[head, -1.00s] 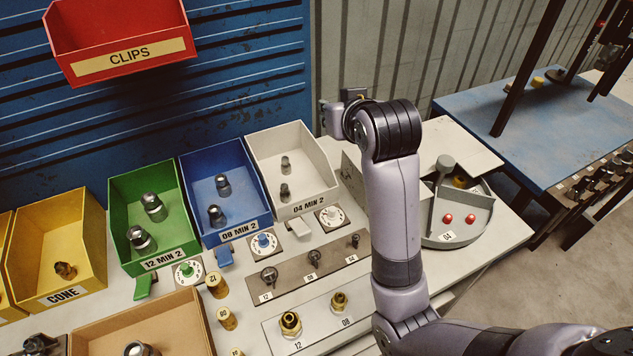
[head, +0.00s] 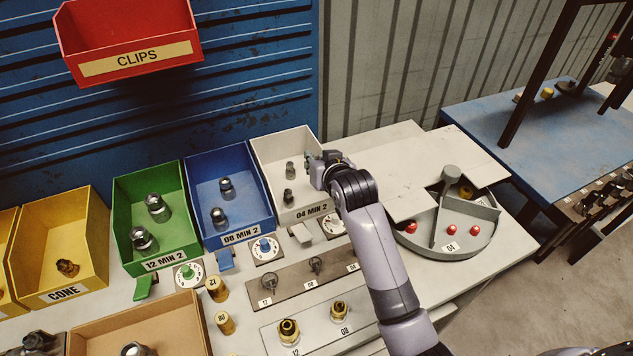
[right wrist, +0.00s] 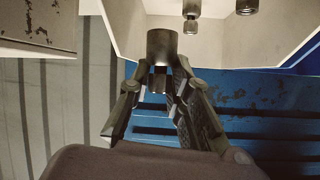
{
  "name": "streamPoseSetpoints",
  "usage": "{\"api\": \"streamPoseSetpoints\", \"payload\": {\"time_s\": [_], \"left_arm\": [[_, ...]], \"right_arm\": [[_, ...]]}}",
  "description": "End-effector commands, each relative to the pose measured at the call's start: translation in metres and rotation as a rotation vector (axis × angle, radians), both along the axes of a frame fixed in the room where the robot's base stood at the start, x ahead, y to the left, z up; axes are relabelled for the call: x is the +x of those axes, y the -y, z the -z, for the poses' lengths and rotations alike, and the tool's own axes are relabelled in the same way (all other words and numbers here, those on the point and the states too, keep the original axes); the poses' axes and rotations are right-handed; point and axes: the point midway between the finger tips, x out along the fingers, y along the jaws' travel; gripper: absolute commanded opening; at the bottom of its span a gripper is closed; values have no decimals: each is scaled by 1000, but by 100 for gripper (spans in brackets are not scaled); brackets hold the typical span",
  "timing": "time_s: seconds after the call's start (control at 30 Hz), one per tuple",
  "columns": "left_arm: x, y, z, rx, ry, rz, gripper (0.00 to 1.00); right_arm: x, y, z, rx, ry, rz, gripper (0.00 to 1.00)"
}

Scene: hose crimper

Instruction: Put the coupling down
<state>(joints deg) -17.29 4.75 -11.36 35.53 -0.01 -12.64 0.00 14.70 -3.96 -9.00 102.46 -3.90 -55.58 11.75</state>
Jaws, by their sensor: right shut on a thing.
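My right gripper (head: 313,168) is at the right wall of the white bin (head: 301,214), labelled "04 MIN 2". In the right wrist view its fingers (right wrist: 158,80) are shut on a grey metal coupling (right wrist: 162,47), which points toward the bin's inside. Two similar couplings stand in the white bin, a rear one (head: 290,170) and a front one (head: 289,197). I cannot tell how high the held coupling is above the bin floor. My left gripper is not in view.
The blue bin (head: 240,235) and green bin (head: 165,262) stand left of the white bin, each holding couplings. A red clips bin (head: 127,55) hangs above. Dials and gauge plates lie in front.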

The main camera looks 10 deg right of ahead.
Motion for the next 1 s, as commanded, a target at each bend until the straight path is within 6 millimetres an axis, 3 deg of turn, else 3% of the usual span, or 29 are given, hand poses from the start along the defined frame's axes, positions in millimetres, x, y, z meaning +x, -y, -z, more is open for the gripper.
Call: {"api": "streamPoseSetpoints", "payload": {"time_s": [0.1, 0.27, 0.5, 0.97, 1.0], "left_arm": [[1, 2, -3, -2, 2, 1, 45], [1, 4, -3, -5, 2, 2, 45], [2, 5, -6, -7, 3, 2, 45], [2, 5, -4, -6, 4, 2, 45], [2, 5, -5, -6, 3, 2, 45]], "right_arm": [[-1, 0, 22, -1, -2, 0, 0], [0, 0, 34, 0, 1, 0, 0], [0, 0, 68, 0, -1, 0, 0], [0, 0, 79, 0, 2, 0, 0], [0, 0, 79, 0, 2, 0, 19]]}}
